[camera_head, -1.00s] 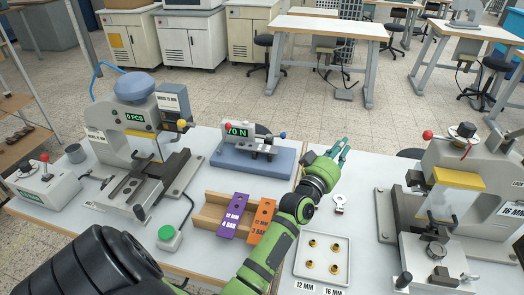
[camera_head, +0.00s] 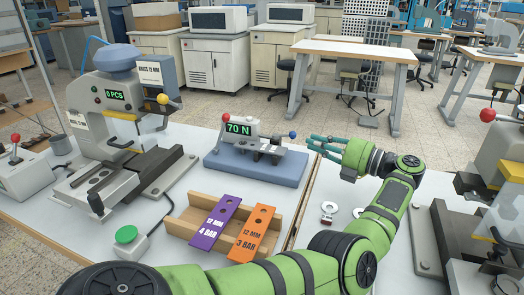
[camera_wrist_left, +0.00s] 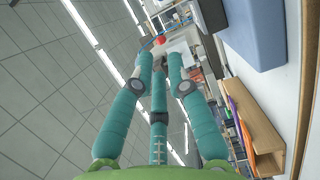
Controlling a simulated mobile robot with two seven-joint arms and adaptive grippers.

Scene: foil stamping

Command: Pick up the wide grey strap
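I cannot make out a wide grey strap in either view. Two coloured straps, a purple one (camera_head: 215,222) marked 12 MM 4 BAR and an orange one (camera_head: 252,234) marked 12 MM 3 BAR, lie side by side across a wooden holder (camera_head: 184,204). My left gripper (camera_head: 318,147) has teal fingers and is to the right of the 70 N device, past the table's middle seam. The left wrist view shows its fingers (camera_wrist_left: 160,62) apart with nothing between them. My right gripper is not in view.
The 70 N device (camera_head: 238,131) stands on a blue base (camera_head: 255,168) behind the holder. A press (camera_head: 110,97) stands at left, another (camera_head: 505,165) at right. A green button (camera_head: 126,234) is in front. Metal rings (camera_head: 329,208) lie below my gripper.

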